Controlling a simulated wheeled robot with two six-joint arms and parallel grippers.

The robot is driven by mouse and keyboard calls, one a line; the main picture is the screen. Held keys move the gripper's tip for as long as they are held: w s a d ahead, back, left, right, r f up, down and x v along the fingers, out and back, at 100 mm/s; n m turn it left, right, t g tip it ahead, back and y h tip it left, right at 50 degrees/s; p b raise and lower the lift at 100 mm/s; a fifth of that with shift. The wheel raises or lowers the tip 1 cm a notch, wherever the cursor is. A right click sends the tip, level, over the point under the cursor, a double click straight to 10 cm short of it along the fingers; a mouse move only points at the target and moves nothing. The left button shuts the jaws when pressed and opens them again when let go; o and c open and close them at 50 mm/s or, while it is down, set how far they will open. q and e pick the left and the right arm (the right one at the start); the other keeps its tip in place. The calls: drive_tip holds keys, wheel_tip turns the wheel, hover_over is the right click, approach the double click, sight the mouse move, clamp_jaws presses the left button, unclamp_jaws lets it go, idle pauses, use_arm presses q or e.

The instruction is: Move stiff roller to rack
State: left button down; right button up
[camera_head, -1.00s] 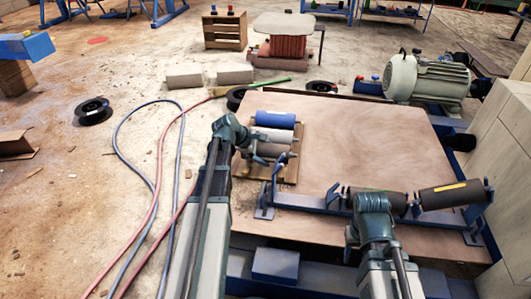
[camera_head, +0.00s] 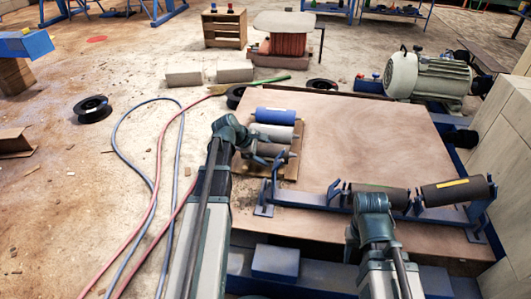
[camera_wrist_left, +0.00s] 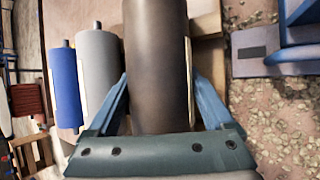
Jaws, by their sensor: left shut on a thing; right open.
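My left gripper (camera_head: 258,151) is at the dark brown roller (camera_head: 272,150), the nearest in a row on a small wooden pallet (camera_head: 290,170). In the left wrist view this roller (camera_wrist_left: 157,70) stands between the two blue fingers (camera_wrist_left: 160,105), and the gripper is shut on it. I cannot tell whether it is clear of the pallet. A grey-white roller (camera_head: 277,132) and a blue roller (camera_head: 276,116) lie behind it. The blue rack (camera_head: 320,205) holds dark rollers, one with a yellow stripe (camera_head: 455,190). My right gripper (camera_head: 372,200) is open at the rack's front, partly hiding another dark roller (camera_head: 385,194).
The wooden tabletop (camera_head: 350,140) is clear between pallet and rack. A large motor (camera_head: 425,77) stands at the back right. Red and blue hoses (camera_head: 155,165) run over the floor at left, near a black spool (camera_head: 93,108). Pale blocks (camera_head: 505,130) border the right side.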

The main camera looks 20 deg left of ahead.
use_arm(q)
drive_tip(key=shift+f+b, duration=0.35)
drive_tip(key=shift+f, duration=0.05)
unclamp_jaws()
drive_tip(key=shift+r, duration=0.1)
drive_tip(key=p+v, duration=1)
drive_tip(key=v, duration=0.3)
drive_tip(key=shift+a+r+p, duration=0.25)
drive_tip(key=shift+p, duration=0.15)
drive_tip(key=shift+s, duration=0.15)
